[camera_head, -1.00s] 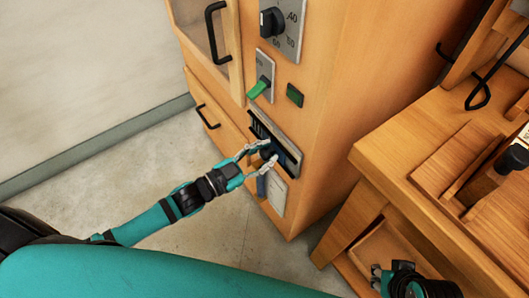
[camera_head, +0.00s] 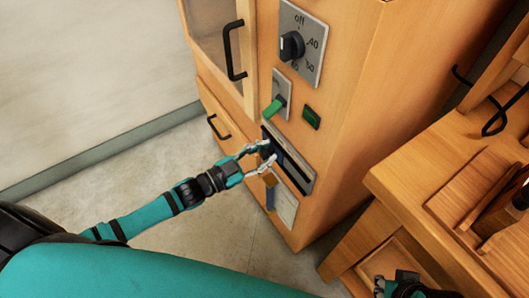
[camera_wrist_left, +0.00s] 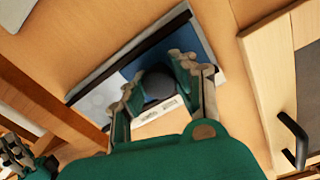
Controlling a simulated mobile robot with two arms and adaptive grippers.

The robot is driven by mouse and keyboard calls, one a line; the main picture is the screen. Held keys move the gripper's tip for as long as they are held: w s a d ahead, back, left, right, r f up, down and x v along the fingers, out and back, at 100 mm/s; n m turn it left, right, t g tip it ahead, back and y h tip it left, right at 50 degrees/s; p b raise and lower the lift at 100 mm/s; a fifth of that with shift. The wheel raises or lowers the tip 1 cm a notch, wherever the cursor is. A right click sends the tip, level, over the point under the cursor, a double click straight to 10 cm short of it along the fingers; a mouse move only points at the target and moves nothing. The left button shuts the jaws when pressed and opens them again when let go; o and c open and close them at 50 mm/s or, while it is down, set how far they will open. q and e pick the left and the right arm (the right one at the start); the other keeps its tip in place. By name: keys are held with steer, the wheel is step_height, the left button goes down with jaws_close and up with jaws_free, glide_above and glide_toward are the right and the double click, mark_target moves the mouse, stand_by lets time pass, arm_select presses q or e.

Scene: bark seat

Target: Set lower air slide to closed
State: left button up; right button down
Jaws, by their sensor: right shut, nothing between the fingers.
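The lower air slide (camera_head: 304,180) is a metal-framed panel with a dark slot, low on the front of the wooden cabinet. A blue plate covers its left part, and the dark slot shows at its right. In the left wrist view a round dark knob (camera_wrist_left: 158,86) stands on the blue plate (camera_wrist_left: 133,70). My left gripper (camera_head: 266,157) is at the slide, its fingers on either side of the knob, which fills the gap between them; exact contact is hard to see. My right gripper (camera_head: 382,287) is shut and empty at the bottom edge, partly cut off.
Above the slide are a green lever (camera_head: 274,107), a dark green button (camera_head: 312,116) and a rotary dial (camera_head: 291,46). Black door handles (camera_head: 235,50) stick out at left. A wooden bench (camera_head: 410,200) stands close on the right.

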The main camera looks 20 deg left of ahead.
arm_select(q)
steer(key=o, duration=0.5)
steer(key=shift+w+a, duration=0.2)
steer(key=shift+a, duration=0.1)
steer(key=shift+d, duration=0.1)
steer(key=shift+s, duration=0.15)
steer(key=shift+s+a, duration=0.25)
steer(key=v, duration=1.1)
steer(key=shift+a, duration=0.1)
